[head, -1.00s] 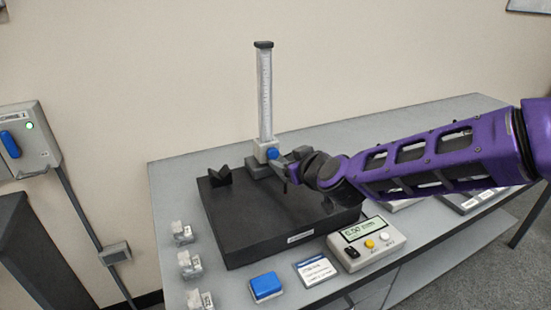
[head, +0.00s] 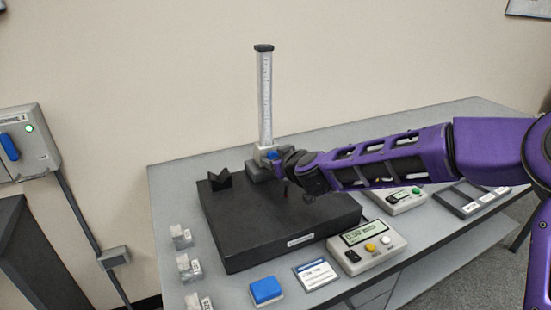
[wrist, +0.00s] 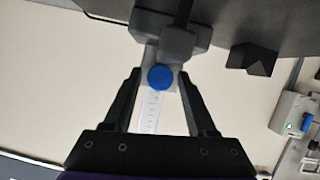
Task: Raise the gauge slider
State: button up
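The gauge slider (head: 270,156) is a grey block with a blue knob (head: 268,154), low on the upright scaled column (head: 265,95) at the back of the black plate (head: 280,222). In the wrist view the slider (wrist: 176,45) and its round blue knob (wrist: 160,77) appear upside down, with the column (wrist: 150,112) below. My gripper (wrist: 160,73) is open, with one finger on each side of the knob and small gaps showing. In the head view my gripper (head: 281,162) is at the slider's right and partly covers it.
A black V-block (head: 220,179) stands on the plate left of the column. A display box (head: 366,246), a label card (head: 316,274) and a blue block (head: 266,290) lie in front. Small clear blocks (head: 181,237) line the left edge. A wall switch box (head: 22,141) is further left.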

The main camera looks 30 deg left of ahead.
grip_shut()
dwell(1.2)
